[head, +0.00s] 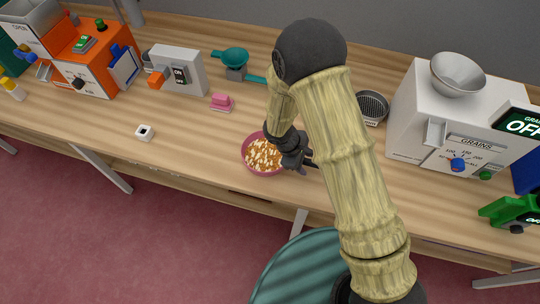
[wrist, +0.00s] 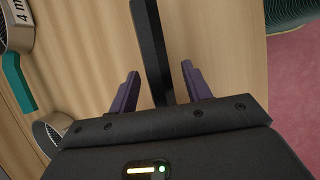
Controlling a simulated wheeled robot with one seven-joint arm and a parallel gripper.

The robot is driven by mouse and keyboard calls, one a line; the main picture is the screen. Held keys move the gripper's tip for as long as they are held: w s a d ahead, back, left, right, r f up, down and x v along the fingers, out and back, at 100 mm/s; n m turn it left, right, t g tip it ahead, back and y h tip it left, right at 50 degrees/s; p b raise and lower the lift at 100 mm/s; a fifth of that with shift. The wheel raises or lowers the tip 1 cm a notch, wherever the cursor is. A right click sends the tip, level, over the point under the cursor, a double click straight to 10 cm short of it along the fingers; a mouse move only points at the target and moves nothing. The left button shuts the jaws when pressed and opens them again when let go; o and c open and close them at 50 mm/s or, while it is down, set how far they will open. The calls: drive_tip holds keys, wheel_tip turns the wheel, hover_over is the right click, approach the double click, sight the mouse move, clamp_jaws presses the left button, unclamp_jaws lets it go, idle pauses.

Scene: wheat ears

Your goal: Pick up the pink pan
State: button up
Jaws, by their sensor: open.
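The pink pan (head: 246,151) sits on the wooden counter near its front edge, filled with orange and white pieces. My gripper (head: 303,166) is just right of the pan, low over the counter, and partly hides its right side. In the wrist view, my open gripper (wrist: 158,72) has its two purple fingers on either side of a black bar (wrist: 152,45), which looks like the pan's handle. Gaps show between the bar and both fingers. The pan's bowl is not visible in the wrist view.
A white grains machine (head: 420,125) stands right, with a metal sieve (head: 373,107) beside it. A pink block (head: 221,102), small white timer (head: 144,133) and teal scoop (head: 233,58) lie left and behind. A teal seat (head: 300,270) stands in front.

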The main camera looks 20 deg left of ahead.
clamp_jaws()
drive_tip(key=shift+r, duration=0.15)
idle(0.4)
drive_tip(key=shift+r+b, duration=0.85)
drive_tip(key=shift+r, duration=4)
